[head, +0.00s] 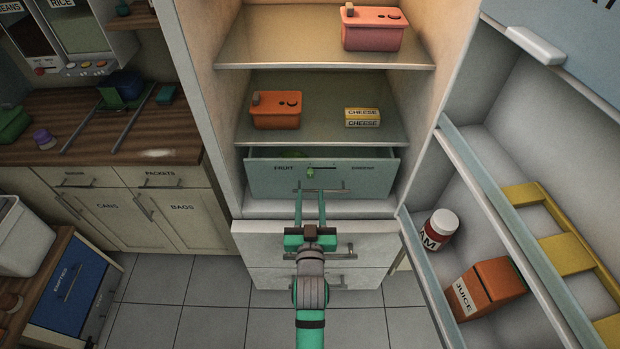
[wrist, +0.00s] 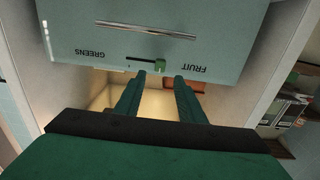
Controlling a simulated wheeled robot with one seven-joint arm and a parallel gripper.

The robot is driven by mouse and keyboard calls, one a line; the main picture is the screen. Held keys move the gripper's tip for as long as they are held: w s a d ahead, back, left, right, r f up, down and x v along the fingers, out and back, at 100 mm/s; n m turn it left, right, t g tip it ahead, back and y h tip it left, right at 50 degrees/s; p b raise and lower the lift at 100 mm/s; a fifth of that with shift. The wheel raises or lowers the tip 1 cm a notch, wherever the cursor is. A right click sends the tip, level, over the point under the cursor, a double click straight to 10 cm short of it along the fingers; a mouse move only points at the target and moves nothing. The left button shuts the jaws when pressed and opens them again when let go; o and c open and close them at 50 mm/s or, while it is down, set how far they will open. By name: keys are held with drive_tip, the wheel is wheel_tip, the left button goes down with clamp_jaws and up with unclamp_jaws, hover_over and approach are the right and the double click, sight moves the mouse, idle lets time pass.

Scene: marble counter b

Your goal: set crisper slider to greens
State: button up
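The crisper drawer (head: 265,186) is a pale blue-grey front at the bottom of the open fridge, lettered FRUIT on the left and GREENS on the right. Its small green slider knob (head: 310,172) sits at the FRUIT end of a short dark slot. In the wrist view the lettering is upside down, and the knob (wrist: 160,65) is at the slot's right end, on the FRUIT side. My gripper (head: 310,195) is open and empty, pointing at the drawer front. In the wrist view my fingertips (wrist: 161,78) are apart, just short of the knob; contact cannot be told.
A bar handle (head: 325,189) crosses the drawer front below the slider. Shelves above hold an orange box (head: 276,110), cheese packs (head: 362,117) and a pink box (head: 373,29). The open fridge door at right holds a jam jar (head: 439,230) and a juice carton (head: 488,288).

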sight(310, 176)
drive_tip(key=w, duration=0.7)
drive_tip(key=shift+w, duration=0.35)
clamp_jaws()
